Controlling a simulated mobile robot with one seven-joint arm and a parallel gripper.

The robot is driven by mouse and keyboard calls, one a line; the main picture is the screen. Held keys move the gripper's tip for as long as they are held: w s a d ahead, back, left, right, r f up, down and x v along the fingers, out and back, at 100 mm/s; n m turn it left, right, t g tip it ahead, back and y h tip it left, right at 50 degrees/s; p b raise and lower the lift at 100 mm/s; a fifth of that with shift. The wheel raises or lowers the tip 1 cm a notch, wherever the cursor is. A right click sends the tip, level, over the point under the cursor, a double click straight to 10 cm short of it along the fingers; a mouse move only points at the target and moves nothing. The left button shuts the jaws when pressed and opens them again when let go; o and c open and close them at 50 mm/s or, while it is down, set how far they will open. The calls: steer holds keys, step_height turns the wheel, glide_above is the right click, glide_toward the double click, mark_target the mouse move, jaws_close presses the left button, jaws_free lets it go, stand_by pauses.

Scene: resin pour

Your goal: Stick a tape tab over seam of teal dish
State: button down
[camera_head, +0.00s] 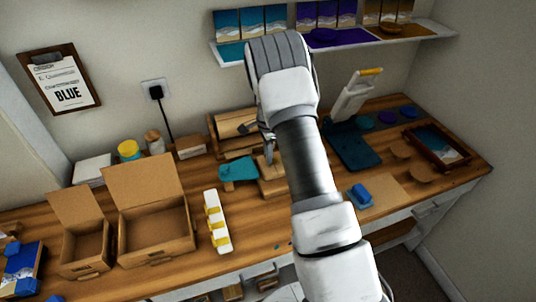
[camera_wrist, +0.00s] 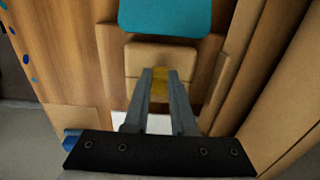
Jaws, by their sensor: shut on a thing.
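The teal dish (camera_head: 238,169) lies at the back middle of the wooden bench, beside a small wooden block (camera_head: 271,187). The teal surface also shows at the top of the wrist view (camera_wrist: 165,17), past a pale wooden block (camera_wrist: 160,60). I cannot make out its seam. My gripper (camera_head: 268,157) is just right of the dish, partly hidden by my arm. In the wrist view its fingers (camera_wrist: 160,72) are shut on a small yellow tape tab (camera_wrist: 159,90), apart from the teal surface. A white strip (camera_head: 217,222) with several yellow tabs lies in front of the dish.
Two open cardboard boxes (camera_head: 155,238) stand left of the strip. A wooden rack (camera_head: 232,124) stands behind the dish. A blue block (camera_head: 360,193) on a tan sheet and a dark teal mat (camera_head: 354,148) lie to the right. A shelf (camera_head: 345,43) overhangs the back.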

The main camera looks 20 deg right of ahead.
steer(key=shift+f, duration=0.35)
stand_by(0.7)
steer(key=c, duration=0.7)
jaws_free()
steer(key=shift+o, duration=0.2)
steer(key=shift+r, duration=0.1)
steer(key=shift+r+p, duration=1.9)
steer(key=shift+r, duration=2)
